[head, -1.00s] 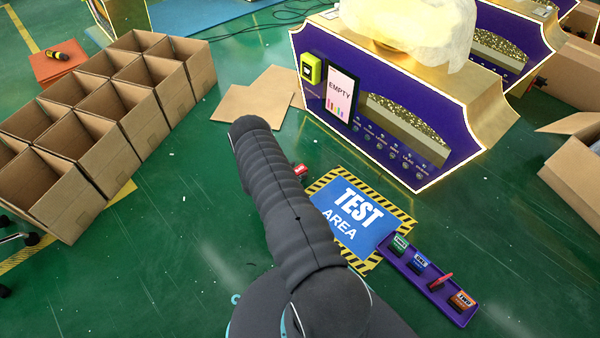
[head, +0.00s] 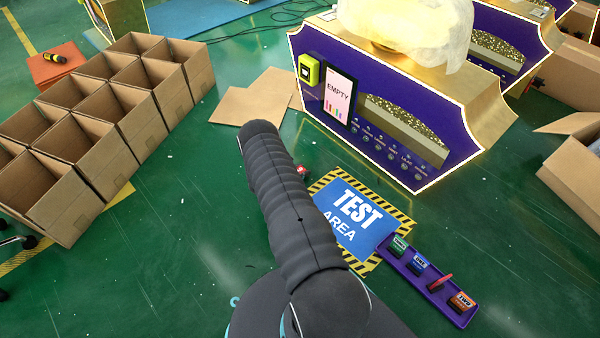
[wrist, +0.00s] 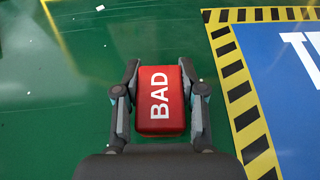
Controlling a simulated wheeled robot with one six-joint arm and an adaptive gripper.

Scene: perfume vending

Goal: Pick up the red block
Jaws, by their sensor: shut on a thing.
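The red block (wrist: 172,100) carries the white word BAD and sits between the two fingers of my gripper (wrist: 160,100) in the wrist view. The fingers press on its left and right sides. In the head view only a small part of the red block (head: 302,170) shows beside my arm, left of the test area. My arm hides the rest of it and the gripper there. I cannot tell whether the block touches the green floor or is just above it.
A blue TEST AREA mat (head: 352,212) with a striped border lies right of the block. A purple tray (head: 466,318) holds several coloured items. A purple vending machine (head: 350,55) stands behind. Open cardboard boxes (head: 95,160) fill the left. Flat cardboard (head: 262,95) lies on the floor.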

